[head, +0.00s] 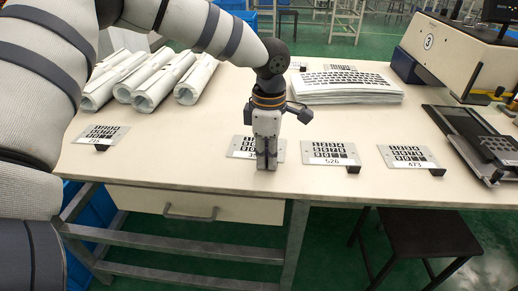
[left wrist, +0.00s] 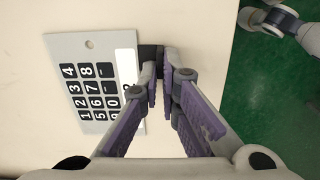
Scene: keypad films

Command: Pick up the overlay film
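Several grey overlay films with black number keys lie on the cream table. My left gripper (head: 266,163) points down at the front edge of one film (head: 240,147), partly covering it and its label. In the left wrist view this film (left wrist: 72,52) lies flat, with a black tab (left wrist: 150,54) at its edge. My right gripper is in neither view.
Other films lie at the left (head: 101,135) and right, labelled 526 (head: 330,153) and 473 (head: 407,157). Paper rolls (head: 155,85), a keyboard stack (head: 345,84) and a machine (head: 455,52) stand behind. The table's front edge is close; a stool (head: 430,232) stands before it.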

